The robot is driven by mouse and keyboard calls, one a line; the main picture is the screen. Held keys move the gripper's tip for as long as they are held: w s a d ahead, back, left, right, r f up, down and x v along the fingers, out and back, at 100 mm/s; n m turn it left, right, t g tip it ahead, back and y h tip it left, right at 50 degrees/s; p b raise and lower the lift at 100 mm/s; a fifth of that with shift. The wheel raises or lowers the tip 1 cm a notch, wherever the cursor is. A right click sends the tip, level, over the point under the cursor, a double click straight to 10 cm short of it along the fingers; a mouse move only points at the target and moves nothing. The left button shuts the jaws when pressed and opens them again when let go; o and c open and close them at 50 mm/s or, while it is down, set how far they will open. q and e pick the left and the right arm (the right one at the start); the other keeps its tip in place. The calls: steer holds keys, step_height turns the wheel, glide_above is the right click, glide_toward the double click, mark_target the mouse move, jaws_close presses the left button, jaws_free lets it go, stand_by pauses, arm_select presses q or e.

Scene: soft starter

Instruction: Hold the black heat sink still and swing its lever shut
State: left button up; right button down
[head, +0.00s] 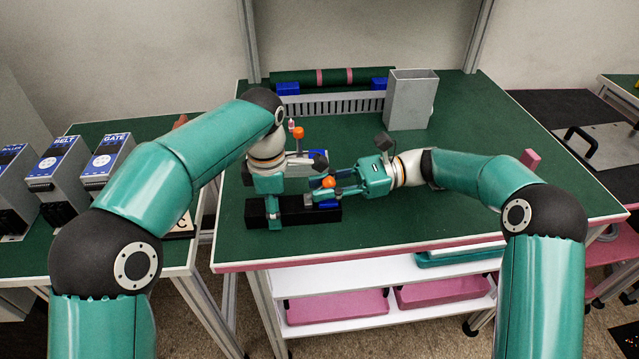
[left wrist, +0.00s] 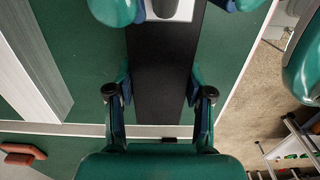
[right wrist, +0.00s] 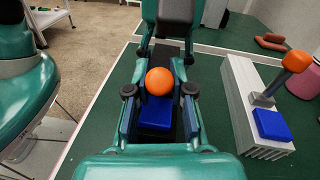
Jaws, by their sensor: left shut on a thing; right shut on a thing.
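The black heat sink (head: 331,214) lies on the green table near its front edge. My left gripper (head: 273,211) is shut across its left part, one finger on each side; in the left wrist view the black body (left wrist: 160,75) runs between the fingers. The lever's orange knob (head: 328,182) is above the heat sink's right part, with a blue block (head: 328,205) by it. My right gripper (head: 335,193) is shut on the lever; in the right wrist view the knob (right wrist: 159,81) is between its fingers. The fingers hide the lever's arm, so I cannot tell its angle.
A grey heat sink (right wrist: 246,105) with its own orange-knobbed lever (right wrist: 297,60) and blue block lies behind the black one, partly hidden by my left arm. A grey open box (head: 411,100) and a slotted rack (head: 335,104) stand farther back.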

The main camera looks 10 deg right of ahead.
mark_target(325, 180)
steer(key=shift+f+y, duration=0.1)
steer(key=shift+y, duration=0.2)
steer(key=c, duration=1)
jaws_free()
step_height(325, 180, up, 10)
steer(key=shift+d, duration=0.1)
